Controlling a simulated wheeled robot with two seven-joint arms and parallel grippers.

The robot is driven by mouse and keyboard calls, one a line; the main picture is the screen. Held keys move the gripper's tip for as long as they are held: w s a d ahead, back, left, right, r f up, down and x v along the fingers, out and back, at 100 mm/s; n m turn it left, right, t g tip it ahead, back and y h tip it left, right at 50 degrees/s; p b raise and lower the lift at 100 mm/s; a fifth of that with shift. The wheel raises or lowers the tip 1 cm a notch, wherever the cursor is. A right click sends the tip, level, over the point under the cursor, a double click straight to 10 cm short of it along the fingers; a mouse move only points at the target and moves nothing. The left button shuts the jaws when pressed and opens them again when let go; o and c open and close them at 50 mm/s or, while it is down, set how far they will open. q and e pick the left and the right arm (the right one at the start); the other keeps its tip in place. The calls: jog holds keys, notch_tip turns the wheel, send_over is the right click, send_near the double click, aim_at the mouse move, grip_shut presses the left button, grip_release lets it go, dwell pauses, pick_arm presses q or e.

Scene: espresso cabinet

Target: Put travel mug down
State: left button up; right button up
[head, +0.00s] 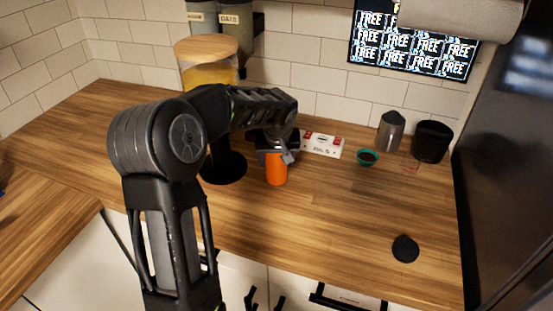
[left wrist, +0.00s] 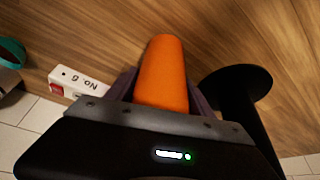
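The travel mug (head: 276,172) is a plain orange cylinder near the middle of the wooden counter in the head view. My left gripper (head: 279,152) is around its upper part from the back, and the arm hides the top of the mug. In the left wrist view the mug (left wrist: 162,75) sits between the two fingers of my left gripper (left wrist: 160,95), with a finger against each side. The mug looks upright, and its base appears at or very close to the counter; contact cannot be told for certain. My right gripper is not in view.
A black-based dispenser (head: 223,168) with a wooden lid stands just left of the mug. A white box (head: 322,145), green bowl (head: 367,158), metal pitcher (head: 391,131) and black container (head: 431,142) stand to the right. A black disc (head: 405,248) lies front right. The front middle counter is clear.

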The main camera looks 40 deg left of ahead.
pick_arm(q)
jog(key=shift+o, duration=1.2)
jog(key=shift+r+p, duration=0.25)
jog(key=shift+p, duration=0.05)
jog(key=shift+r, duration=0.25)
jog(key=b+v, duration=0.2)
jog(key=v, duration=0.9)
jog(key=shift+o, duration=0.4)
jog(key=shift+s+d, duration=0.1)
